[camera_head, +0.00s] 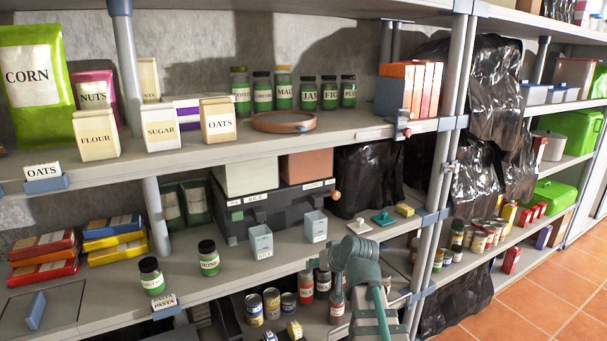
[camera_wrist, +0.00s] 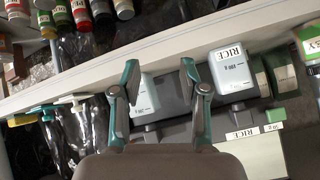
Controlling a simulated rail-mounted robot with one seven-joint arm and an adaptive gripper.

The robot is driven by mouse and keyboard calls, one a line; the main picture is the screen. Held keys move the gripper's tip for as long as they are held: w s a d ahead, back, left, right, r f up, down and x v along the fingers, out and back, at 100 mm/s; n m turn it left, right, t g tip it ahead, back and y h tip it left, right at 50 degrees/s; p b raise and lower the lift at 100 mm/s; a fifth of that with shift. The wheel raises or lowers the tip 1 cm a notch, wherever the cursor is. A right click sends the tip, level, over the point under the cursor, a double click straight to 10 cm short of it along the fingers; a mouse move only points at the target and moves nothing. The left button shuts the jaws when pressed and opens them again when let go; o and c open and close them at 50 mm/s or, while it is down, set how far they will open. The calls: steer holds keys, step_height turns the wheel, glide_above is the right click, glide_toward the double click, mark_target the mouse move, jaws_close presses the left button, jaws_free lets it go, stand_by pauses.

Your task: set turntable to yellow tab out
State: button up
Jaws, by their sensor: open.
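The turntable (camera_head: 283,122) appears to be the low round brown-rimmed tray on the upper shelf, right of the oats box. In the head view my arm is in front of the lower middle shelf, below and right of the turntable; the fingertips are hidden there. The turntable does not show clearly in the wrist view.
A grey-blue canister labelled RICE (camera_wrist: 233,78) is beside the right finger in the wrist view. The shelf edge (camera_wrist: 150,45) crosses beyond the fingers. Green jars (camera_head: 283,88) stand behind the turntable, an oats box (camera_head: 218,121) to its left and orange boxes (camera_head: 427,88) to its right.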

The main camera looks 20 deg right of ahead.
step_height(320, 180, up, 18)
steer(key=d+t+p, duration=0.1)
steer(key=t+p, duration=0.1)
steer(key=t, duration=0.1)
steer(key=n+t+y+p, duration=0.1)
steer(key=n+t, duration=0.3)
steer(key=t, duration=0.2)
glide_toward(304, 128)
steer(key=shift+m, duration=0.3)
steer(key=w+p, duration=0.1)
steer(key=w, duration=0.2)
steer(key=w+a+p, duration=0.1)
steer(key=w, duration=0.6)
steer(key=shift+a+r+p, duration=0.2)
steer(key=shift+a+p, duration=0.1)
steer(key=shift+p, duration=0.1)
jaws_close()
